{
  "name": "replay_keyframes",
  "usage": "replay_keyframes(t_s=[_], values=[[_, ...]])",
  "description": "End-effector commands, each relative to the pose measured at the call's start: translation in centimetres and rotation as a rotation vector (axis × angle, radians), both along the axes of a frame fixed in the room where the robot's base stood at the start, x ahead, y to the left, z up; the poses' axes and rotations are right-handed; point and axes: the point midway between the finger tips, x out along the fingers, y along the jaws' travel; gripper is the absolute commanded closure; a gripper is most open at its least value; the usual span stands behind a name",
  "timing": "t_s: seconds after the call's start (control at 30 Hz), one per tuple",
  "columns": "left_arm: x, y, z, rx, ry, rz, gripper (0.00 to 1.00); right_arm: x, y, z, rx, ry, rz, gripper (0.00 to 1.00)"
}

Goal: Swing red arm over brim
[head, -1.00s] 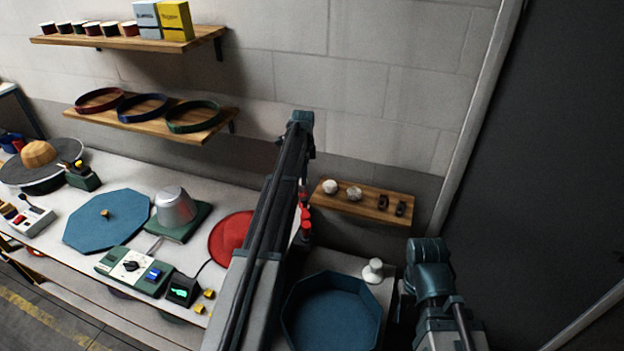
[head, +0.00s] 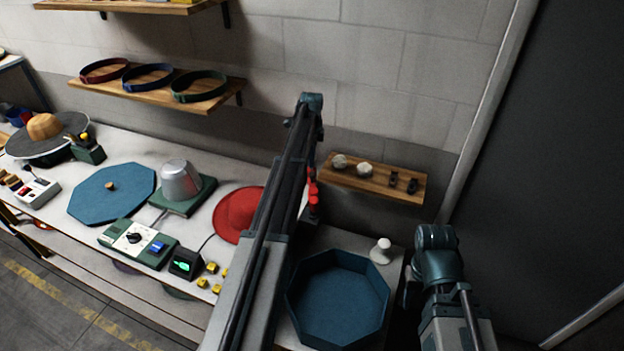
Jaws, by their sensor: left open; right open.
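My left arm slopes up to a teal joint, and my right arm shows at the lower right. The fingers of neither gripper can be made out.
A silver dome on a green base (head: 181,182), a blue octagonal lid (head: 112,193) and a green control box (head: 137,243) stand on the bench. A blue octagonal tray (head: 340,297) lies between my arms. A wooden shelf (head: 400,190) is on the wall behind.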

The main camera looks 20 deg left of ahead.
Motion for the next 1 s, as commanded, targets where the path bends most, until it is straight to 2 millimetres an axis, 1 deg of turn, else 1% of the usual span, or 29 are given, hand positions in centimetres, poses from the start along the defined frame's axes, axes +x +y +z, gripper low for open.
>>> replay_keyframes(t_s=[0.03, 0.3, 0.4, 0.5, 0.63, 0.9, 0.97, 1.0], values=[[0.1, 0.0, -1.5, 0.0, 0.0, 0.0, 0.53, 0.0, 0.0, -1.5, 0.0, 0.0, 0.0, 0.5], [0.2, 0.1, -5.2, 0.0, 0.0, 0.0, 0.53, 0.0, 0.0, -5.2, -0.001, -0.001, 0.004, 0.5], [0.3, 0.1, -6.4, 0.0, 0.0, 0.0, 0.53, 0.0, 0.0, -6.4, -0.001, -0.001, 0.007, 0.5], [0.3, 0.1, -7.2, 0.0, 0.0, 0.0, 0.53, 0.0, 0.0, -7.2, -0.001, -0.001, 0.009, 0.5], [0.4, 0.1, -7.7, 0.0, 0.0, 0.0, 0.53, 0.0, 0.0, -7.7, -0.002, -0.001, 0.011, 0.5], [0.3, 0.1, -7.5, 0.0, 0.0, 0.0, 0.53, 0.0, 0.0, -7.5, -0.002, -0.001, 0.012, 0.5], [0.3, 0.1, -7.5, 0.0, 0.0, 0.0, 0.64, 0.0, 0.0, -7.5, -0.001, 0.0, 0.012, 0.5], [0.3, 0.1, -7.6, 0.0, 0.0, 0.0, 0.71, 0.0, 0.0, -7.5, -0.001, 0.0, 0.012, 0.5]])
